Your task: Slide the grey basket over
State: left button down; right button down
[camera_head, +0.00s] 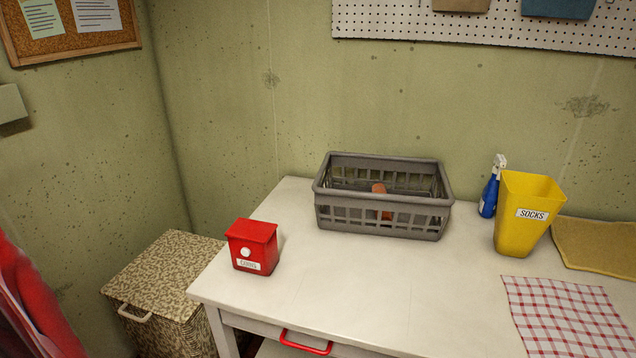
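The grey basket (384,217) stands upright on the white table (370,285), toward its back edge near the wall. It is a plastic basket with slotted sides and an open top. An orange-brown item (379,189) shows inside it, partly hidden by the slotted front wall. Neither of my grippers is in view, and nothing is touching the basket from the front.
A red lidded box (252,247) stands left of the basket. On the right are a blue spray bottle (489,192), a yellow "SOCKS" bin (526,220), a yellow cloth (597,247) and a checked cloth (565,315). The tabletop before the basket is clear. A patterned hamper (165,268) stands left.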

aim_at(351, 208)
jog(key=i+j+z, duration=0.7)
jog(key=i+j, duration=0.15)
jog(key=j, duration=0.2)
